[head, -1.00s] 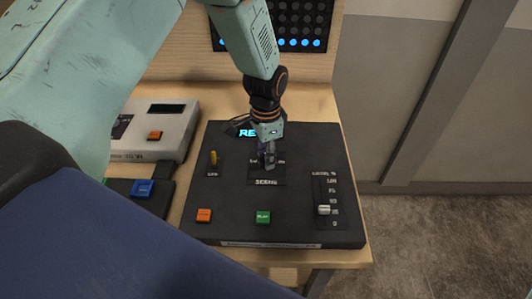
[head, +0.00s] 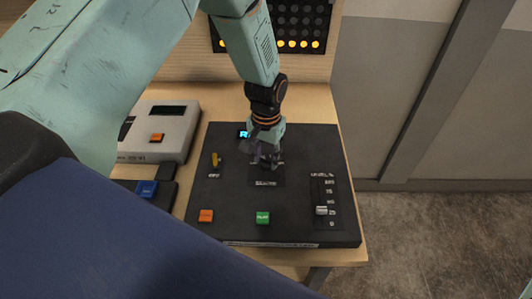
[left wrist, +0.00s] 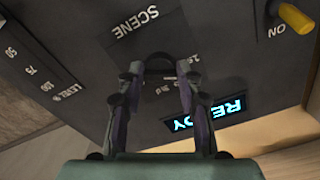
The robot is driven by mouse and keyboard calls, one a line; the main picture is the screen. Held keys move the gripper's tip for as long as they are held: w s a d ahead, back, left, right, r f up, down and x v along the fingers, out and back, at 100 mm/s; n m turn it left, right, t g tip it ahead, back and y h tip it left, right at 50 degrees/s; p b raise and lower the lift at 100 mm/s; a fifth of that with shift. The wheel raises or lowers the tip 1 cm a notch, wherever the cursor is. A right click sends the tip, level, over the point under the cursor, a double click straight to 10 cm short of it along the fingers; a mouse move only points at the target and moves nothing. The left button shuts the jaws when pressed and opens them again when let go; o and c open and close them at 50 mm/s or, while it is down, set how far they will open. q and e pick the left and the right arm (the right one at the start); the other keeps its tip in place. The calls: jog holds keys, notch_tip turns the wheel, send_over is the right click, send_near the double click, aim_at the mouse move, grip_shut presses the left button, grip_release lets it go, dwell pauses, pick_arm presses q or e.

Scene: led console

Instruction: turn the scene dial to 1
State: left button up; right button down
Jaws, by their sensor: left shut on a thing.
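The black console (head: 300,150) lies on the wooden table, with the scene label (head: 266,184) near its middle. My left gripper (head: 266,160) reaches down onto the scene dial, which it mostly hides in the head view. In the left wrist view the dark rounded dial (left wrist: 160,62) shows between the two fingers of the left gripper (left wrist: 158,78), which is shut on it. The fingers cover much of the dial's scale, so I cannot tell which number it points to. My right gripper is not in view.
A yellow toggle (head: 216,160) is left of the dial, and a level slider (head: 321,210) is right. Orange (head: 205,215) and green (head: 262,217) buttons sit in front. A lit READY display (left wrist: 208,115) is behind. A grey box (head: 160,135) stands at left.

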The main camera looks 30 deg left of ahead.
aim_at(266, 164)
pick_arm(q)
jog(key=shift+s+n, duration=0.1)
jog(key=shift+n, duration=0.9)
jog(key=o, duration=1.1)
jog(key=shift+o, duration=0.2)
notch_tip(266, 164, up, 12)
